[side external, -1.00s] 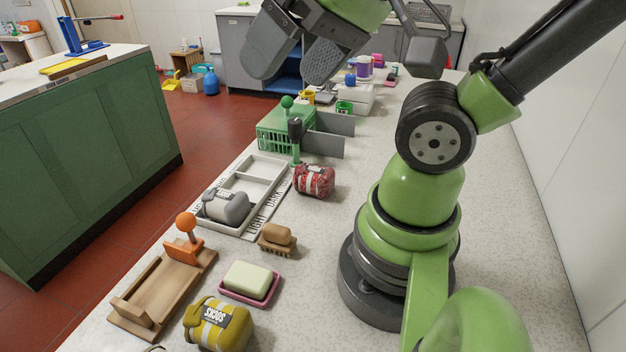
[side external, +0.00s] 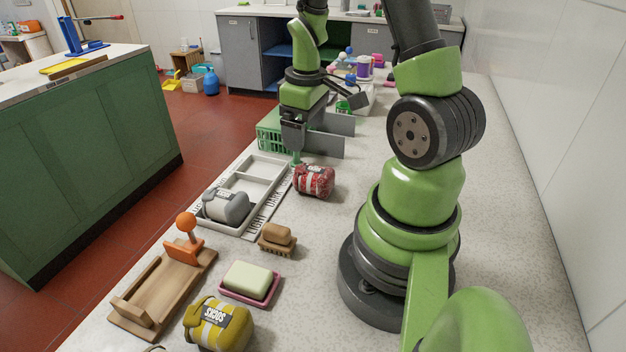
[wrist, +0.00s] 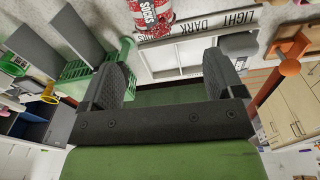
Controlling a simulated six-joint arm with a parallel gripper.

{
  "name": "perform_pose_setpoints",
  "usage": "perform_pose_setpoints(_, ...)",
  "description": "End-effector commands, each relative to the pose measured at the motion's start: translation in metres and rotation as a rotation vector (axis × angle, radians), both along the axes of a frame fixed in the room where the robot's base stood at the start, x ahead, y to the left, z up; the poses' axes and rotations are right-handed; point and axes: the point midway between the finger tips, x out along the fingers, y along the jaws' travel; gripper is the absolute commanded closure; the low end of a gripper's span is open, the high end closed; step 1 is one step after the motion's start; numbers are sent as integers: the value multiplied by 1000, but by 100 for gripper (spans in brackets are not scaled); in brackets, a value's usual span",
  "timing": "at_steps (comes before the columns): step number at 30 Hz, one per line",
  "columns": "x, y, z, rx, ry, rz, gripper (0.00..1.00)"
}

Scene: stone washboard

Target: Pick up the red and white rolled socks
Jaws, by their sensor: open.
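The red and white rolled socks (side external: 314,181) lie on the speckled counter, just right of the sorting tray (side external: 262,168). They also show at the top of the wrist view (wrist: 151,14), cut off by the frame edge, with a "SOCKS" label. My gripper (side external: 294,150) is above and slightly left of the red socks, beside the green basket, and not touching the socks. In the wrist view its two dark fingers (wrist: 160,82) are spread wide with nothing between them.
Grey rolled socks (side external: 226,206) lie in the tray's near compartment. A green basket (side external: 268,133) and grey dividers (side external: 328,143) stand close behind the gripper. A brush (side external: 277,240), soap dish (side external: 250,283), wooden board (side external: 160,290) and yellow socks (side external: 218,325) are nearer. Counter right of the red socks is clear.

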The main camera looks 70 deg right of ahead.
Motion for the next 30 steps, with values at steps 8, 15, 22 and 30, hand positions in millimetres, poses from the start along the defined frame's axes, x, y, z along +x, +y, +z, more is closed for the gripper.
perform_pose_setpoints(8, -14, -15, -40, 34, 60, 42, 13)
perform_pose_setpoints(15, -13, -14, -72, 33, 59, 42, 13)
perform_pose_setpoints(22, -13, -14, -88, 32, 57, 41, 13)
perform_pose_setpoints(30, -12, -13, -124, 32, 57, 41, 13)
